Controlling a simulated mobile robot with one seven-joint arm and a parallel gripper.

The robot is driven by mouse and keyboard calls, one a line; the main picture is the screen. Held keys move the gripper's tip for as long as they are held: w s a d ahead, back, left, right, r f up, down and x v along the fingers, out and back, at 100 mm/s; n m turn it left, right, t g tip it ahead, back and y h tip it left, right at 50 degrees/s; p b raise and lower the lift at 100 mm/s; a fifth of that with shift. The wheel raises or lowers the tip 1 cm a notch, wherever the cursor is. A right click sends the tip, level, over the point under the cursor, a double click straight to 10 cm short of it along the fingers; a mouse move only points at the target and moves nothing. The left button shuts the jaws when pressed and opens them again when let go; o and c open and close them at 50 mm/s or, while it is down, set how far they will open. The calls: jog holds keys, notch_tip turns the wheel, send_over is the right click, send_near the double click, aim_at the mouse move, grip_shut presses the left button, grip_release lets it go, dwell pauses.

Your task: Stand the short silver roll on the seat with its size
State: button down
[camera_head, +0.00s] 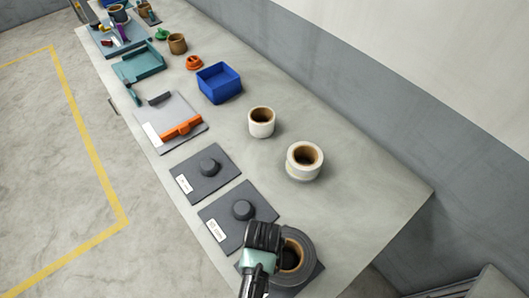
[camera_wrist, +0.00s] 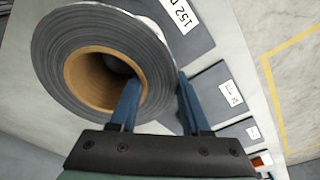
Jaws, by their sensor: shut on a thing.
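A silver-grey roll (camera_head: 303,242) with a brown core is in my gripper (camera_head: 268,240) at the near end of the bench. In the wrist view the roll (camera_wrist: 60,50) fills the upper left, and my gripper (camera_wrist: 158,105) has one finger in the core and one outside the wall. A dark seat plate (camera_head: 318,275) shows partly from under the roll; its label in the wrist view reads 152 (camera_wrist: 183,15). I cannot tell whether the roll touches it. Two more dark seat plates, the middle one (camera_head: 222,230) and the farther one (camera_head: 190,187), have bare round knobs.
Two white rolls (camera_head: 304,163) (camera_head: 261,122) stand on the bench to the right of the plates. A grey board with an orange handle (camera_head: 183,128), a blue bin (camera_head: 219,83) and a teal tray (camera_head: 138,62) are farther off.

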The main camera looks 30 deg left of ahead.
jog(key=shift+w+f, duration=0.1)
jog(key=shift+f, duration=0.4)
dwell(0.8)
jog(key=c, duration=0.7)
grip_release()
jog(key=shift+o, duration=0.3)
jog(key=shift+s+f, duration=0.1)
jog(key=shift+s, duration=0.1)
jog(key=r+p, duration=0.7)
jog(key=s+r+p, duration=0.1)
jog(key=r+p, duration=0.3)
jog(key=shift+d+r, duration=0.1)
jog(key=shift+d, duration=0.2)
